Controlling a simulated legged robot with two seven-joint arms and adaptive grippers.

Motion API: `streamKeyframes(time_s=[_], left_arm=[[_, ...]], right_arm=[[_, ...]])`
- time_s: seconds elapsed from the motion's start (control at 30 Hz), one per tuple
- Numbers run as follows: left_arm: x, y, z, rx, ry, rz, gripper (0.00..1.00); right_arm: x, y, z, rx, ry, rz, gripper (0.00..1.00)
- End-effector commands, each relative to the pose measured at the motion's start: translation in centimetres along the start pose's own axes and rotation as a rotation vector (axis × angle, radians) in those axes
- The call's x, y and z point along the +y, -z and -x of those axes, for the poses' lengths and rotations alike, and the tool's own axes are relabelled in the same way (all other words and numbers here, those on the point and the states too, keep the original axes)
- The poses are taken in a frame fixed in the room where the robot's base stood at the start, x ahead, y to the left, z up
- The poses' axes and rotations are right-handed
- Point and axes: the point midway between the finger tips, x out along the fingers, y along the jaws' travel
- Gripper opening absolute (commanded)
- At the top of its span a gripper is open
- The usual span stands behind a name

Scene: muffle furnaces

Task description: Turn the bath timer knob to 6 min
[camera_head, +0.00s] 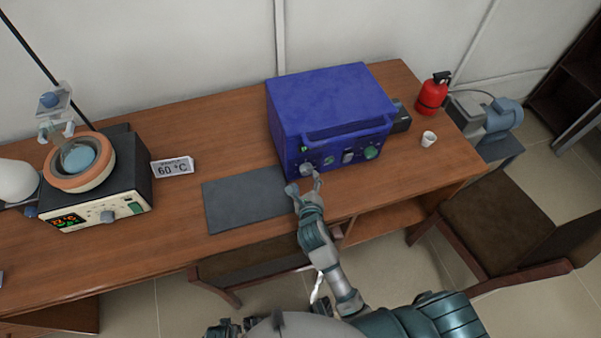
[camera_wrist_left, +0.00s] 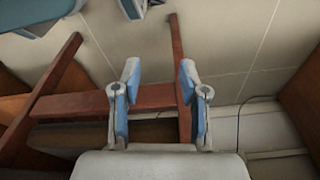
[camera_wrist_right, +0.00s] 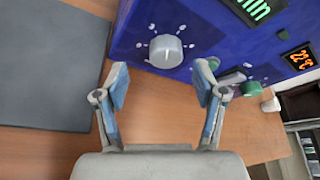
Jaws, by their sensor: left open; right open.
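The blue bath (camera_head: 330,105) stands on the wooden table, with knobs and displays along its front. Its grey knob (camera_head: 307,170) is at the left of the panel. In the right wrist view this knob (camera_wrist_right: 165,51) is ringed by white marks, near a green display (camera_wrist_right: 255,8) reading "min"; the number is cut off. I cannot tell the knob's setting. My right gripper (camera_head: 304,184) is open and empty just in front of the knob, which lies beyond its fingers in the right wrist view (camera_wrist_right: 160,82). My left gripper (camera_wrist_left: 157,85) is open and empty, over the floor.
A green knob (camera_wrist_right: 251,88) and an orange display (camera_wrist_right: 300,57) sit right of the grey knob. A dark mat (camera_head: 245,200) lies left of the bath. A heating unit (camera_head: 100,205) and a "60 °C" sign (camera_head: 172,167) stand further left. A white cup (camera_head: 428,139) stands at right.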

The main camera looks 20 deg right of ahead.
Motion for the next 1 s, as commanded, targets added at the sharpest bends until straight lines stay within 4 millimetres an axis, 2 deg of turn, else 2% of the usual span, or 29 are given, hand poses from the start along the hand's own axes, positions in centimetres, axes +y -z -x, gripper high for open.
streamKeyframes(time_s=[0.1, 0.27, 0.47, 0.67, 0.77, 0.9, 0.93, 1.0], left_arm=[[0.1, 0.4, 0.6, 0.003, -0.002, 0.001, 0.43], [-0.5, 0.6, 1.0, 0.006, -0.012, 0.002, 0.43], [-1.1, 0.7, 1.2, 0.009, -0.02, 0.004, 0.43], [-0.6, 0.9, 1.4, 0.009, -0.011, 0.003, 0.43], [-0.7, 0.9, 1.4, 0.008, -0.009, 0.003, 0.43], [-0.7, 0.9, 1.4, 0.008, -0.009, 0.002, 0.43], [-0.6, 0.9, 1.3, 0.008, -0.01, 0.003, 0.43], [-0.4, 0.9, 1.3, 0.008, -0.014, 0.004, 0.43]], right_arm=[[0.0, 0.1, -2.4, 0.0, 0.001, 0.002, 0.7], [0.8, -0.6, -4.2, 0.001, 0.005, 0.012, 0.7], [1.2, -1.4, -4.8, -0.004, 0.009, 0.019, 0.7], [0.7, -0.7, -4.9, -0.002, 0.005, 0.011, 0.7], [0.4, -0.3, -5.0, -0.001, 0.001, 0.005, 0.49], [0.2, -0.1, -5.1, 0.001, 0.0, 0.004, 0.14], [0.3, -0.1, -5.1, 0.002, 0.001, 0.005, 0.09], [0.3, -0.2, -5.1, 0.004, 0.004, 0.008, 0.1]])
